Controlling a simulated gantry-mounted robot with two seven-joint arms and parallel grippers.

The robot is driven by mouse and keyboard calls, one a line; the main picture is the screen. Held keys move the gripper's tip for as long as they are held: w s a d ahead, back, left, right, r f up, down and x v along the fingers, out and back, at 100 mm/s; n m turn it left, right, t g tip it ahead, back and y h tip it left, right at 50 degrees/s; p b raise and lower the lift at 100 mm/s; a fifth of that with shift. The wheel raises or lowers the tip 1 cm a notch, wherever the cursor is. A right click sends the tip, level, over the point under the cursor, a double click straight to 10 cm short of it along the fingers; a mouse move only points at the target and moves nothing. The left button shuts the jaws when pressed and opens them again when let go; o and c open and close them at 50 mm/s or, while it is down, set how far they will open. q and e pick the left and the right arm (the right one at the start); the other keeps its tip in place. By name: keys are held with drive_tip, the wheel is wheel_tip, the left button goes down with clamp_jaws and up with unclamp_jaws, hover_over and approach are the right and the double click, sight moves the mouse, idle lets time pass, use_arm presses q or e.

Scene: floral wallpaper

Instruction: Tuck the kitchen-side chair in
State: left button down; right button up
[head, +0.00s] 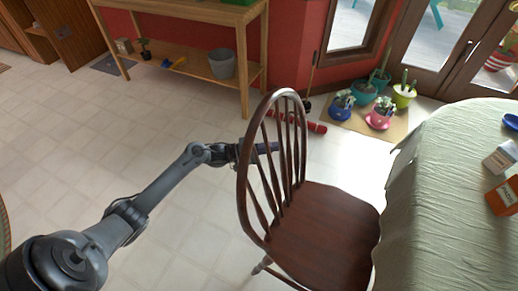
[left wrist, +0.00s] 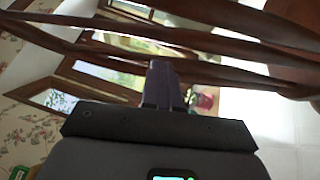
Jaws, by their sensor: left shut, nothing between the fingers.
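A dark brown wooden chair (head: 325,235) with a spindle back stands left of the table in the head view, its seat front by the tablecloth's edge. The table (head: 455,200) wears a pale green cloth. My left gripper (head: 268,148) is at the chair's back, with its dark fingers among the spindles. In the left wrist view the shut fingers (left wrist: 161,85) point toward the blurred spindles (left wrist: 220,72), with nothing seen between them. Whether they touch a spindle I cannot tell. My right gripper is in neither view.
A wooden shelf bench (head: 190,15) with a grey bucket (head: 222,64) stands at the back. Potted plants (head: 365,92) sit on a mat near the glass doors. A red object (head: 310,126) lies behind the chair. Tiled floor (head: 120,130) on the left is clear.

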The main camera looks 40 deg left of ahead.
use_arm(q)
drive_tip(key=shift+d+r, duration=0.25)
drive_tip(key=shift+d, duration=0.9)
